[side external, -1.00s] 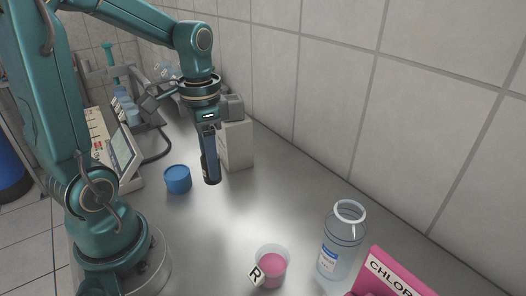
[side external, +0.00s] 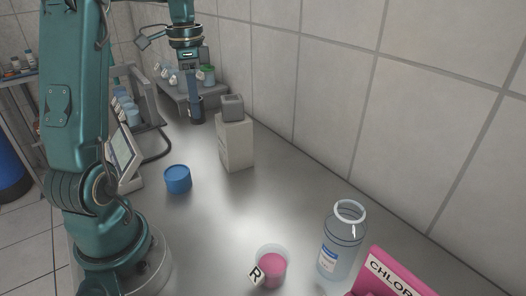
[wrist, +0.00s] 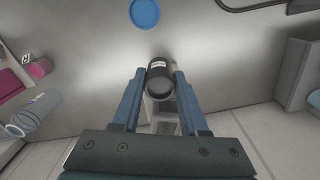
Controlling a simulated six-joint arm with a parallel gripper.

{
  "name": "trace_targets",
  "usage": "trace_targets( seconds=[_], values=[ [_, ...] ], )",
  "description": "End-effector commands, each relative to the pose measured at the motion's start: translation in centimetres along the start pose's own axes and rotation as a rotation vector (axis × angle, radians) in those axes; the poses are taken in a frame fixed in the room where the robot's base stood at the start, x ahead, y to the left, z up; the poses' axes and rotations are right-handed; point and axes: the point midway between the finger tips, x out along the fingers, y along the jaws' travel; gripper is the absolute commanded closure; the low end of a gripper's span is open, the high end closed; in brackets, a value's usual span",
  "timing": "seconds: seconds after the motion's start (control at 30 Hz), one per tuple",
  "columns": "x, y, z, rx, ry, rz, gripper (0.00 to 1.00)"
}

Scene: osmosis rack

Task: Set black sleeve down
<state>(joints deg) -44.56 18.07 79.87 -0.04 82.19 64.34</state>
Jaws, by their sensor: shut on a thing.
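The black sleeve (wrist: 159,82) is a dark cylinder with a pale label, seen between my fingers in the wrist view. My gripper (wrist: 158,84) is shut on it. In the side view my gripper (side external: 194,96) is at the back of the bench, pointing down, with the dark sleeve (side external: 196,112) at its fingertips. The sleeve hangs about upright. I cannot tell whether its lower end touches the bench.
A beige box with a grey block on top (side external: 234,140) stands just right of the sleeve. A blue tub (side external: 177,179) is nearer. A rack with jars (side external: 190,88) is behind. A pink beaker (side external: 272,264) and clear bottle (side external: 342,240) stand in front. The bench middle is clear.

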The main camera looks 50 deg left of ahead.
Motion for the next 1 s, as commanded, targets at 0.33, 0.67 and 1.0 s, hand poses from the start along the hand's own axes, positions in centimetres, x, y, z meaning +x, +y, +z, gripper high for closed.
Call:
trace_targets(
  seconds=[0.33,0.67,1.0],
  values=[
    [2.3,-8.3,3.3,-0.085,0.0,0.002,1.0],
    [5.6,-9.6,5.3,-0.15,0.0,0.004,1.0],
    [10.5,-9.6,5.2,-0.15,0.001,-0.001,1.0]
  ],
)
